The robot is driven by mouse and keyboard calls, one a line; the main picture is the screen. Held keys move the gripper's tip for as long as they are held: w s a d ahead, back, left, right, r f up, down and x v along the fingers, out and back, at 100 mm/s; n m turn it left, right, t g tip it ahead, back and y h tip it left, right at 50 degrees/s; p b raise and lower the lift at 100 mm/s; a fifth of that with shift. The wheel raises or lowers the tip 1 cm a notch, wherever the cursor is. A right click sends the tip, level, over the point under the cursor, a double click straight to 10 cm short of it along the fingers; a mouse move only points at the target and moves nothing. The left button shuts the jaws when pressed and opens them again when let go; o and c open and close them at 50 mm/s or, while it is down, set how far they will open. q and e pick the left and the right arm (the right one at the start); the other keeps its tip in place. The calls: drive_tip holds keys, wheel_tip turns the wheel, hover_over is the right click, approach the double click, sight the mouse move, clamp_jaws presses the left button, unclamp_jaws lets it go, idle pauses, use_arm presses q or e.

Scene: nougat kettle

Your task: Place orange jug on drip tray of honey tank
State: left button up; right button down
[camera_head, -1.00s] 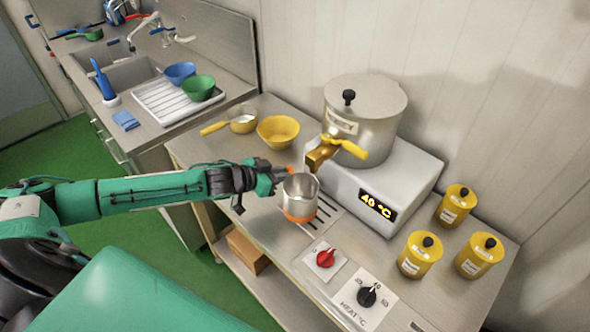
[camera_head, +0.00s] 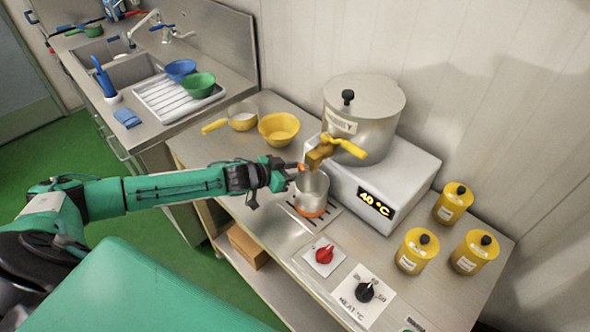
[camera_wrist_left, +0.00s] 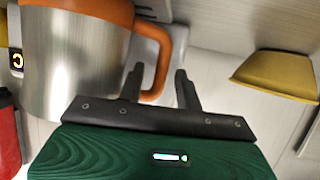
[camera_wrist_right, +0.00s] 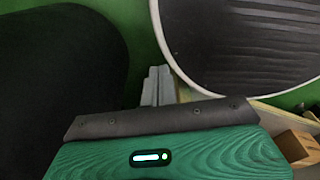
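The steel jug (camera_head: 312,190) with an orange base band and orange handle (camera_wrist_left: 162,70) stands upright at the drip tray (camera_head: 331,213), just below the honey tank's (camera_head: 362,115) tap (camera_head: 318,157). It covers much of the slotted tray, and its exact contact underneath is hidden. My left gripper (camera_head: 291,174) is at the handle side of the jug. In the left wrist view, its fingers (camera_wrist_left: 160,82) stand apart on either side of the handle, with gaps visible. My right gripper (camera_wrist_right: 157,86) shows only in its wrist view, its fingers together and empty, away from the jug.
A yellow bowl (camera_head: 279,129) and a yellow-handled pan (camera_head: 242,121) stand behind my left gripper. The red knob (camera_head: 324,254) and black heat knob (camera_head: 364,291) are in front of the tray. Several yellow canisters (camera_head: 416,250) stand at right.

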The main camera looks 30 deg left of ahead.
use_arm(q)
drive_tip(key=shift+r, duration=0.15)
drive_tip(key=shift+s+a, duration=0.1)
drive_tip(key=shift+s, duration=0.1)
drive_tip(key=b+v, duration=0.3)
drive_tip(key=v, duration=0.8)
drive_tip(key=shift+s+b, duration=0.25)
drive_tip(key=shift+b, duration=0.15)
drive_tip(key=shift+a+r, duration=0.1)
drive_tip(key=shift+r, duration=0.05)
